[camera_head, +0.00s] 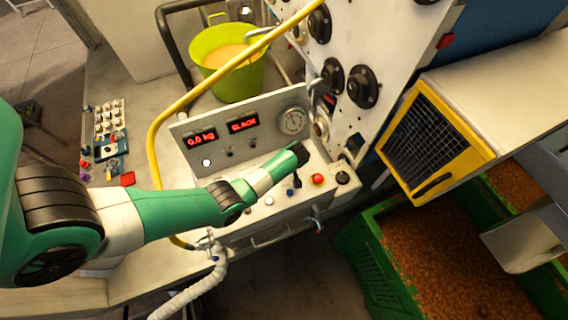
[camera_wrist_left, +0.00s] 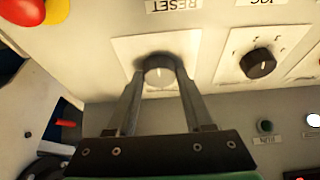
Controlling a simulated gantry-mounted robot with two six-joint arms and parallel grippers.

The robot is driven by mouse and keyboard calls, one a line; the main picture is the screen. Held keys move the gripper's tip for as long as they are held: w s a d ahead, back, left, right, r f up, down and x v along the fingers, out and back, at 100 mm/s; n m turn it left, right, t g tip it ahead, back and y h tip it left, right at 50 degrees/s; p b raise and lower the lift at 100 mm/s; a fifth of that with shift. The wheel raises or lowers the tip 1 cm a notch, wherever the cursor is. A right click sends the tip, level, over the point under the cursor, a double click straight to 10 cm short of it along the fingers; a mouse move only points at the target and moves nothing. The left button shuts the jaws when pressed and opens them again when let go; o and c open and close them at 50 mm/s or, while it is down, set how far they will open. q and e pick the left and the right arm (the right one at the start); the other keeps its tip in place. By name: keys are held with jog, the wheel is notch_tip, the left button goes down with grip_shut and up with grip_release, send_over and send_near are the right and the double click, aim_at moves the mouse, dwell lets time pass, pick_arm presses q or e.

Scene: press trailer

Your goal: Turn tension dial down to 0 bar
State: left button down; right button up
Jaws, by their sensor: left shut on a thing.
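My left gripper (camera_head: 299,153) reaches over the control panel (camera_head: 325,205) from the left. In the left wrist view its two fingers (camera_wrist_left: 159,82) are shut on the sides of a round grey dial (camera_wrist_left: 158,68). The dial sits on a square white plate and has a pale pointer mark; its scale is hard to read. In the head view my gripper hides this dial. A round pressure gauge (camera_head: 293,122) shows on the panel's upright face; its needle is too small to read. My right gripper is not in view.
Red displays read 0.0 kg (camera_head: 201,138) and SLACK (camera_head: 243,122). A red mushroom button (camera_head: 317,179) is close to my gripper. A second black dial (camera_wrist_left: 258,63) sits beside the held one. A yellow rail (camera_head: 153,145) and a green bucket (camera_head: 235,75) stand behind the arm.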

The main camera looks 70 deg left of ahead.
pick_arm(q)
jog(key=shift+n, duration=0.3)
jog(key=shift+n+g, duration=0.4)
jog(key=shift+n, duration=0.2)
jog(key=shift+w+n+g+b, duration=0.1)
jog(key=shift+n+g+b, duration=0.2)
jog(key=shift+n, duration=0.4)
jog(key=shift+n+g+h+b, duration=0.2)
jog(key=shift+n+g+b, duration=0.3)
jog(key=shift+n, duration=0.55)
jog(key=shift+n+g+h+b, duration=0.2)
jog(key=shift+n+b, duration=0.5)
jog(key=shift+n, duration=0.35)
jog(key=shift+c, duration=1.5)
grip_release()
